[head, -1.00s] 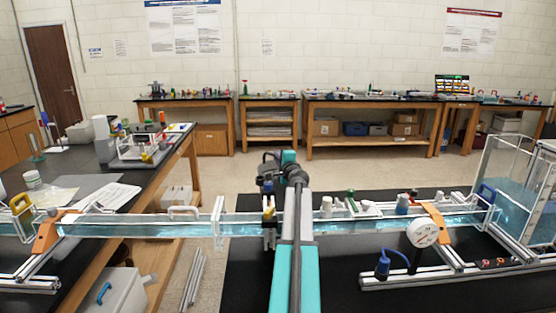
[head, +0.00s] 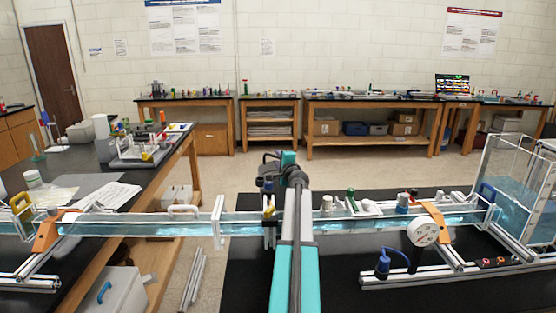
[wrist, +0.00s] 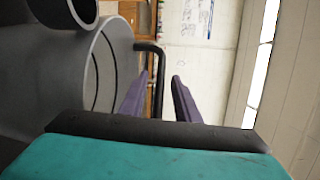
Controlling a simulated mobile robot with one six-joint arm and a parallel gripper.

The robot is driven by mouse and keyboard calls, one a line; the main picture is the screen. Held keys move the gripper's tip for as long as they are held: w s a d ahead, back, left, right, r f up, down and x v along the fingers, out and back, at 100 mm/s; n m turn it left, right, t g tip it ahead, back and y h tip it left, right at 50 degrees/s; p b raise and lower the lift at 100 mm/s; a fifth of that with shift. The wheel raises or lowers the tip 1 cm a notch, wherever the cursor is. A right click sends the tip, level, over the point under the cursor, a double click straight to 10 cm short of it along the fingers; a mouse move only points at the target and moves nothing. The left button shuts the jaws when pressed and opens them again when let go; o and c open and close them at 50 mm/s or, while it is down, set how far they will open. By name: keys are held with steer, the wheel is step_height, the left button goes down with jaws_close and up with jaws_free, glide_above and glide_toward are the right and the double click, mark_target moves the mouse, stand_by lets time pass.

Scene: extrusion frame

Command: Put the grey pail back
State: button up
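In the wrist view a large grey round vessel with an open rim (wrist: 70,85), which looks like the grey pail, fills the left side, seen very close. A black bent rod (wrist: 158,68) runs from its side toward my gripper (wrist: 160,76). The two purple fingers are apart, with the rod showing in the gap between them. I cannot tell whether either finger touches the rod.
The channel crosses the black bench, held by orange brackets (head: 432,222). A round gauge (head: 422,232) and a blue pump-like part (head: 383,263) stand at right, near a clear water tank (head: 510,200). The black bench top (head: 330,285) is bare in front.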

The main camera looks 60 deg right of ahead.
steer(key=shift+r, duration=0.2)
steer(key=shift+s+a+f, duration=0.1)
steer(key=shift+s+a, duration=0.15)
steer(key=b+v, duration=0.2)
steer(key=v, duration=0.9)
steer(key=shift+b, duration=0.3)
steer(key=shift+s+a, duration=0.1)
steer(key=shift+s, duration=0.05)
stand_by(0.3)
